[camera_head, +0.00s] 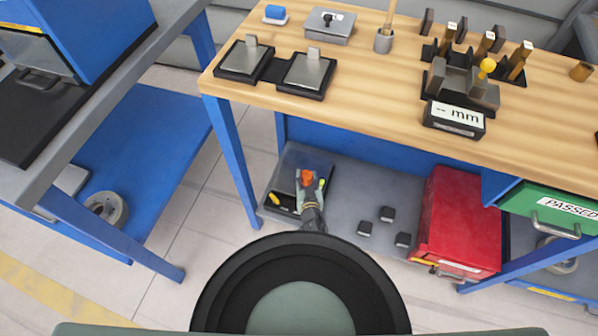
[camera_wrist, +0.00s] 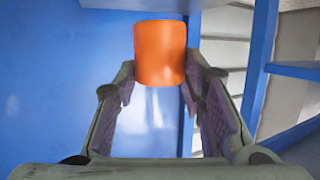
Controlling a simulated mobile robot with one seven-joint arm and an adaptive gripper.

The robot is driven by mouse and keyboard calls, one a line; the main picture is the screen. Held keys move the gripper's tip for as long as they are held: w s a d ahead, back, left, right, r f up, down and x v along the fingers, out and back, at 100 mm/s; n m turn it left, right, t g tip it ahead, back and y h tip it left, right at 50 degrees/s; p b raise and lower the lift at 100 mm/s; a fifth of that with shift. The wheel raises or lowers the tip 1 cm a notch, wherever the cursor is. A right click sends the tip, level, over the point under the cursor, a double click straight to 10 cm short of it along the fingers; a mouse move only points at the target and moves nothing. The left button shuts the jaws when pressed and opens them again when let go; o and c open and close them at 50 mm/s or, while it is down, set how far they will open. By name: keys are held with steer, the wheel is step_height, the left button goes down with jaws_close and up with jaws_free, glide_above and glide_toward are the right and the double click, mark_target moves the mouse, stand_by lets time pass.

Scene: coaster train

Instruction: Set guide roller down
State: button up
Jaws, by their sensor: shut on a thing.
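The orange guide roller (camera_head: 307,176) is between the fingertips of my gripper (camera_head: 310,184), low over the left part of the bench's lower shelf. In the wrist view the roller (camera_wrist: 160,52) stands upright, a smooth orange cylinder with my gripper's (camera_wrist: 160,78) two fingers on either side of it. My gripper is shut on it. A dark tray (camera_head: 284,209) with yellow items lies on the shelf under and beside my gripper. The gap between the roller and the surface below cannot be told, and my gripper hides part of the tray.
The grey lower shelf (camera_head: 345,190) has several small dark blocks (camera_head: 386,214) right of my gripper, then a red box (camera_head: 461,220). The wooden bench top (camera_head: 380,70) overhangs the shelf. A blue bench leg (camera_head: 232,160) stands at the left. The shelf between tray and blocks is clear.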

steer(key=w+a+b, duration=0.1)
steer(key=w, duration=0.1)
steer(key=w+a+b, duration=0.1)
steer(key=w, duration=0.1)
steer(key=w+a, duration=0.1)
steer(key=w, duration=0.1)
steer(key=shift+w+f+b, duration=0.35)
steer(key=shift+b, duration=0.05)
step_height(320, 180, down, 4)
steer(key=b, duration=0.4)
steer(key=shift+r, duration=0.3)
steer(key=o, duration=1.3)
